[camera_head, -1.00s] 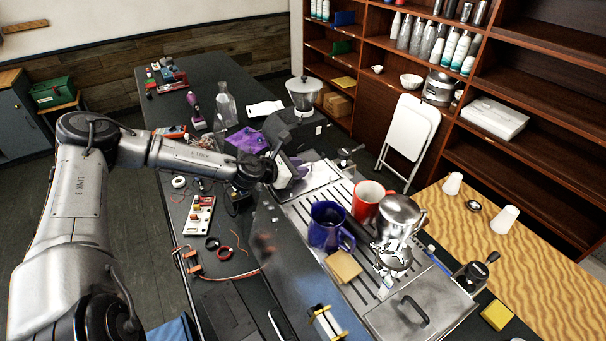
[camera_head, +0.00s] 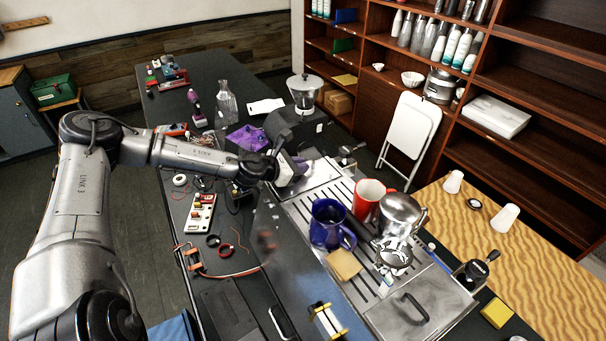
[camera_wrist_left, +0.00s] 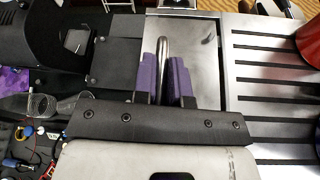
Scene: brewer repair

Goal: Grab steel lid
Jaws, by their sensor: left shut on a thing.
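A steel lid (camera_head: 322,176), a flat bright plate, lies at the far end of the brewer top. My left gripper (camera_head: 299,167) is over its left part in the head view. In the left wrist view the purple fingers of my left gripper (camera_wrist_left: 166,78) stand on either side of the lid's upright bar handle (camera_wrist_left: 163,50) and are shut on it. The steel lid (camera_wrist_left: 200,50) looks flat, level with the slatted top beside it. A second steel lid (camera_head: 437,298) with a dark handle lies at the near end. My right gripper is out of view.
On the slatted brewer top (camera_head: 292,212) stand a blue mug (camera_head: 326,226), a red mug (camera_head: 366,201) and a steel pitcher (camera_head: 399,213). A grinder (camera_head: 303,95) stands behind. Wires and small parts lie on the dark bench at left.

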